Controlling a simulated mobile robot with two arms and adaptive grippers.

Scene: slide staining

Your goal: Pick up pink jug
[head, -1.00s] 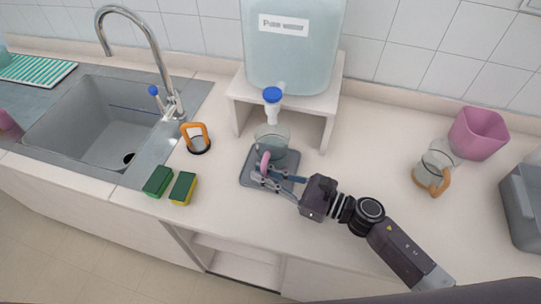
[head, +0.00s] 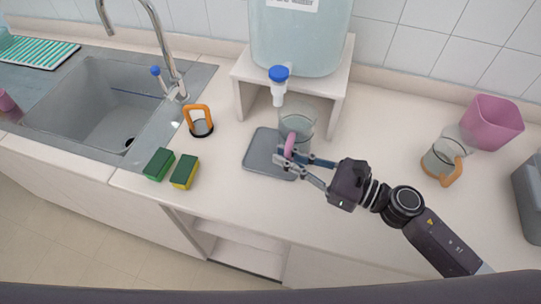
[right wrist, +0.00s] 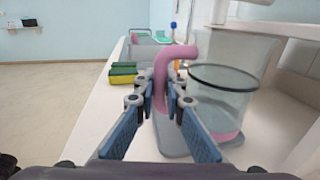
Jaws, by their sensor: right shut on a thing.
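The pink jug (head: 301,121) is a clear glass beaker with a pink handle. In the head view it is just right of the blue-capped tap (head: 279,86), over the right edge of the grey tray (head: 258,157). My right gripper (head: 288,158) is shut on its handle. In the right wrist view the handle (right wrist: 162,75) stands between the fingers, and the upright glass (right wrist: 222,98) with its pink bottom is to the right. I cannot tell whether it is clear of the surface. My left gripper is not in view.
The big water tank (head: 300,35) stands on a white stand (head: 335,95) close behind the jug. An orange-handled jug (head: 200,122) and sponges (head: 172,168) are left, beside the sink (head: 95,105). Another orange-handled jug (head: 441,158) and a pink bin (head: 493,122) are right.

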